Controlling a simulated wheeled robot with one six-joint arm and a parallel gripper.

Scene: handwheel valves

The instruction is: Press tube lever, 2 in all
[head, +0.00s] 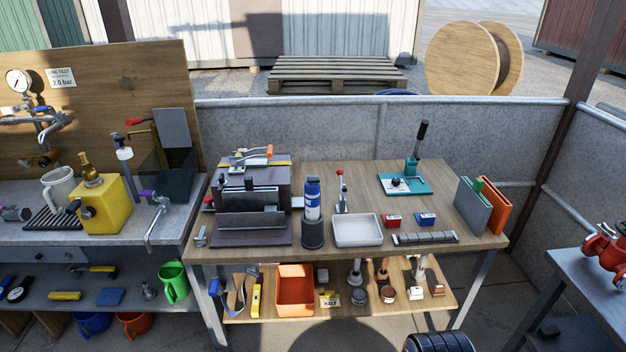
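Several levers stand on the wooden workbench (400,170), and I cannot tell for sure which one is the tube lever. A teal-based press (405,184) with an upright, slightly tilted black-handled lever (421,134) stands at the back right. A small upright lever with a red knob (341,190) stands near the middle. A dark machine (252,190) with an orange-tipped lever (268,152) lying roughly flat on top is at the left. A blue and white tube-like canister (312,198) stands upright in a dark holder.
A white tray (357,230), red box (391,221) and blue box (426,218) lie at the bench's front. Green and orange panels (485,205) stand at the right end. A yellow block (99,203) is on the left counter. A red valve (606,247) is far right.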

